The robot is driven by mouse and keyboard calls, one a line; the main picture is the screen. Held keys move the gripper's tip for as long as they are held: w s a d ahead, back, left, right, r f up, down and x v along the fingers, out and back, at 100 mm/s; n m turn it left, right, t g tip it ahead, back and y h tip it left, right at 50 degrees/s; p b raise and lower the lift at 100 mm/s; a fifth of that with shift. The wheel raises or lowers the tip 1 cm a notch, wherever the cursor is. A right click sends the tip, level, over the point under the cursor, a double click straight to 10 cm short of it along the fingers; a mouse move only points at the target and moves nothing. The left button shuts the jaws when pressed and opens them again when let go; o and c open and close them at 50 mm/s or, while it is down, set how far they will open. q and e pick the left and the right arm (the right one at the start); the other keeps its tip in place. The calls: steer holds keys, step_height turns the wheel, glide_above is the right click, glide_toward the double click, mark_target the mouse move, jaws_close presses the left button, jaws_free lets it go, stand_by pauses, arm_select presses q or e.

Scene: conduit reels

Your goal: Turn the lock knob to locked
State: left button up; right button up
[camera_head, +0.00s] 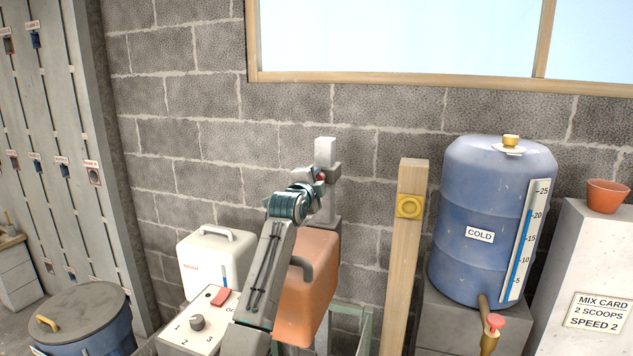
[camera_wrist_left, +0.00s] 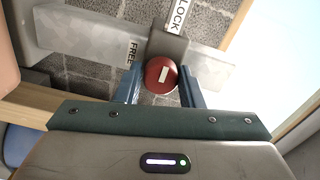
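The lock knob (camera_wrist_left: 160,76) is round and red with a short white bar, in the left wrist view. Its bar slants up and slightly right, roughly toward the LOCK label (camera_wrist_left: 178,14); the FREE label (camera_wrist_left: 131,53) is up and left of the knob. My left gripper (camera_wrist_left: 161,70) has its two blue fingers on either side of the knob, apart, with at most narrow gaps; contact is not clear. In the head view the left gripper (camera_head: 318,180) is at the grey post (camera_head: 325,152), and only a bit of red knob shows. My right gripper is not in view.
An orange container (camera_head: 318,285) and a white canister (camera_head: 203,262) stand below and beside my left arm. A switch box (camera_head: 190,338) is in front. A wooden post (camera_head: 403,265) and the blue COLD tank (camera_head: 485,215) stand right. A block wall (camera_head: 180,115) is behind.

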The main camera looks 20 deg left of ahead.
arm_select(q)
steer(key=o, duration=0.3)
steer(key=shift+s, duration=0.1)
steer(key=s+b, duration=0.4)
steer(key=s, duration=0.6)
steer(key=shift+s+a, duration=0.15)
steer(key=shift+s, duration=0.2)
